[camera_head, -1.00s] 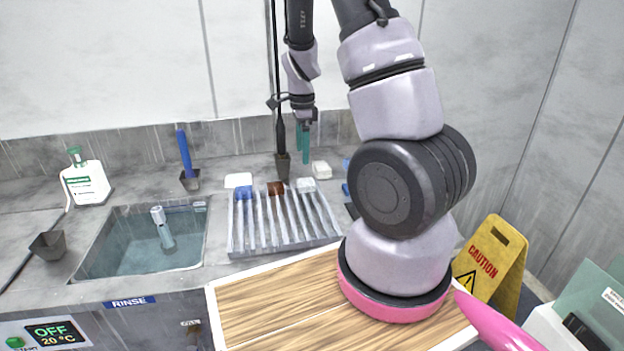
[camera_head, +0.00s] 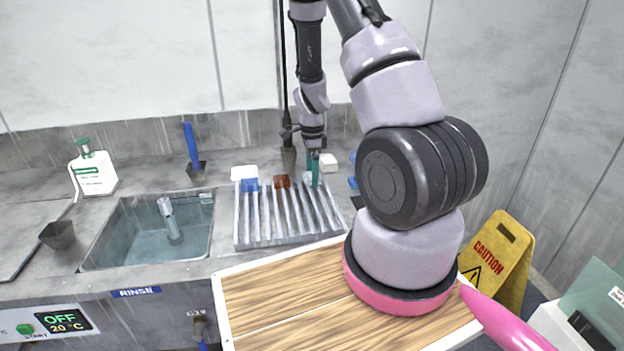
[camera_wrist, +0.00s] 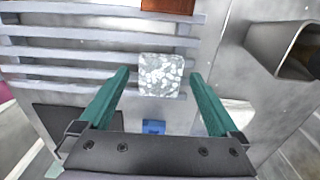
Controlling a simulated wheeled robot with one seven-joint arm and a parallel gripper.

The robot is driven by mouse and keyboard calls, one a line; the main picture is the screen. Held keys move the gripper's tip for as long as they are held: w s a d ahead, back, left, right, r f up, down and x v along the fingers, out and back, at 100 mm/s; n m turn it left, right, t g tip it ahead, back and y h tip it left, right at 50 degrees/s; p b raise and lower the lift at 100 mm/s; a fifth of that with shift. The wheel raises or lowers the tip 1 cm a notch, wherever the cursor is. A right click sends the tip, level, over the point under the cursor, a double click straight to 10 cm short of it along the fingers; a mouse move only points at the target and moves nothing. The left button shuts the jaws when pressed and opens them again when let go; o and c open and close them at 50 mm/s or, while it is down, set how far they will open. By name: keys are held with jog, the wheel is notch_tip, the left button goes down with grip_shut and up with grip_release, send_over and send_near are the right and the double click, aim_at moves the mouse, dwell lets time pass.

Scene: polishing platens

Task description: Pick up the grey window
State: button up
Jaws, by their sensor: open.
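The grey window appears to be the small speckled grey-white square block (camera_wrist: 160,76) on the slatted metal rack. In the wrist view it lies between the tips of my gripper's two green fingers (camera_wrist: 160,77), with a gap on each side. My gripper is open and empty. In the head view, the gripper (camera_head: 315,172) is at the rack's back right, and the grey block (camera_head: 307,178) shows partly beside the fingers. The finger height over the block is hard to tell.
The rack (camera_head: 242,225) also holds a blue block (camera_head: 249,185) and a red-brown block (camera_head: 282,181). White blocks (camera_head: 245,172) (camera_head: 329,162) sit behind it. A dark cup (camera_wrist: 280,48) stands near. A sink (camera_head: 140,240) is left; a wooden board (camera_head: 270,295) is in front.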

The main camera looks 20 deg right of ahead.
grip_shut()
jog(key=shift+r, duration=0.1)
